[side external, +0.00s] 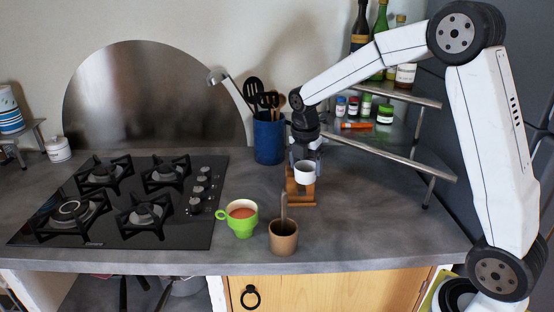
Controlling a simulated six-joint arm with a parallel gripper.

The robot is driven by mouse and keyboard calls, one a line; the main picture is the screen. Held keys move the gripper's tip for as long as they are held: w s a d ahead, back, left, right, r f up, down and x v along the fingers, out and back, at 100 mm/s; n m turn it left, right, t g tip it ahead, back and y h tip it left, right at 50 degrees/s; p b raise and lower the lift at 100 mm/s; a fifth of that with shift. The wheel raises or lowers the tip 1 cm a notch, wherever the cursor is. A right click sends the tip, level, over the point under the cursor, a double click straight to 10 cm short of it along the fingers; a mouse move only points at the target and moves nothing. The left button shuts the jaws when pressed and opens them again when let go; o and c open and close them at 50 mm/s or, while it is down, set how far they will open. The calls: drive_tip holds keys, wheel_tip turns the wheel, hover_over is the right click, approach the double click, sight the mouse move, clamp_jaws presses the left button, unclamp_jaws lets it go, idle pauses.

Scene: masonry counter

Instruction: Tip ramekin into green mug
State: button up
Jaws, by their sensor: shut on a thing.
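The ramekin (305,173) is a small white cup held upright in my gripper (304,161), which points down and is shut on it. It is over or just in front of a small wooden stand (301,190); I cannot tell if it touches the stand. What is inside the ramekin is too small to tell. The green mug (241,228) stands upright on the counter to the left and nearer the front, its handle to the left. It holds a reddish-brown content. My gripper is well apart from the mug.
A brown cup (284,240) with a utensil standing in it is right of the mug. A black gas hob (140,200) lies to the left. A blue utensil holder (269,138) stands behind my gripper. A metal corner shelf (390,140) with bottles and jars is at right.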

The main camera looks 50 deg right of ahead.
drive_tip(key=shift+w+a, duration=0.1)
drive_tip(key=w+a, duration=0.9)
drive_tip(key=a, duration=0.5)
drive_tip(key=shift+f, duration=0.25)
drive_tip(key=shift+d+f+y, duration=0.1)
drive_tip(key=shift+d+y, duration=0.05)
drive_tip(key=shift+y, duration=0.25)
drive_tip(key=shift+w+d+f+g+y, duration=0.15)
drive_tip(key=shift+f+g+y, duration=0.35)
drive_tip(key=shift+y, duration=2)
drive_tip(key=shift+s+d+f+g+y, duration=0.1)
drive_tip(key=shift+f+g+y, duration=0.4)
drive_tip(key=shift+y, duration=2)
drive_tip(key=shift+w+d+f+g+y, duration=0.15)
drive_tip(key=shift+f+g+y, duration=0.35)
drive_tip(key=shift+y, duration=2)
drive_tip(key=shift+r, duration=0.1)
